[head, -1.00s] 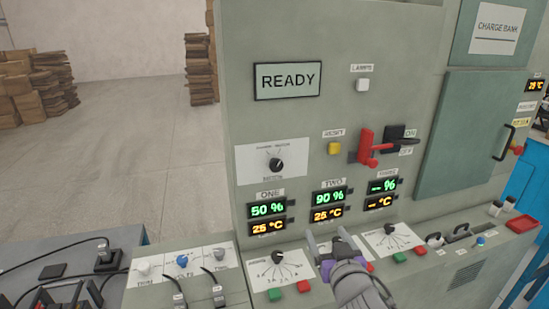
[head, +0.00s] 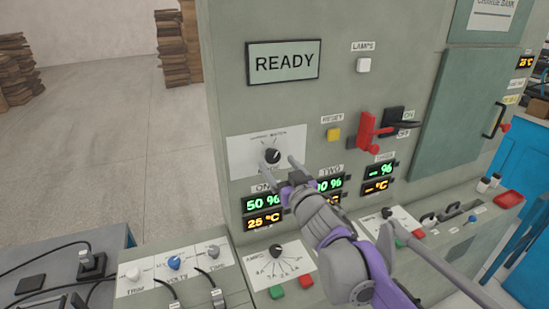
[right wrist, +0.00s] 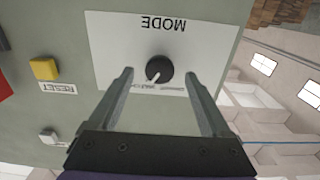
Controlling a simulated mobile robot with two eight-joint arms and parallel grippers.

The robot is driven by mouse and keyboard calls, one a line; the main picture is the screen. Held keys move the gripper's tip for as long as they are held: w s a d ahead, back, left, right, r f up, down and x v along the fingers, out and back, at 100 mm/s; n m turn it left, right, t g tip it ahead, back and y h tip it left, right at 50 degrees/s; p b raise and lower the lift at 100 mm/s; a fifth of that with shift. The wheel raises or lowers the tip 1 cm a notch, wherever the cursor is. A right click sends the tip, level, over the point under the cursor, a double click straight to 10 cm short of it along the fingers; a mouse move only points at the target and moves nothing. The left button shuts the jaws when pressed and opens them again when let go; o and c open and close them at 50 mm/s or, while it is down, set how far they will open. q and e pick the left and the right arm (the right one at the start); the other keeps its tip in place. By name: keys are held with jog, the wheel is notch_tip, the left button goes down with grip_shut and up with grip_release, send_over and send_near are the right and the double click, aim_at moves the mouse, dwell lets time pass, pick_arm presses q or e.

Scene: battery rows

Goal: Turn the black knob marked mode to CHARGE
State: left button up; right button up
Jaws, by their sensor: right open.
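The black mode knob (head: 272,156) sits on a white plate (head: 240,152) on the grey panel, left of the reset button. In the right wrist view the black knob (right wrist: 159,69) appears upside down, with MODE printed on its plate. Its white pointer slants to the lower left there, which is upper right when upright. The small position words are too small or partly hidden to read. My right gripper (head: 279,168) is open and empty in front of the knob. In the right wrist view its two fingers (right wrist: 159,73) stand either side of the knob. Contact is not visible. My left gripper is not in view.
A yellow reset button (head: 333,134) and a red lever (head: 368,130) are to the right. A READY display (head: 284,63) is above. Lit readouts (head: 262,204) lie below, partly behind my right arm. A lower desk holds other knobs (head: 276,250) and coloured buttons.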

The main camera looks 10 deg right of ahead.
aim_at(274, 159)
jog(key=shift+w+a, duration=0.15)
jog(key=shift+w, duration=0.7)
jog(key=shift+w+a, duration=0.15)
jog(key=shift+w, duration=0.65)
grip_shut()
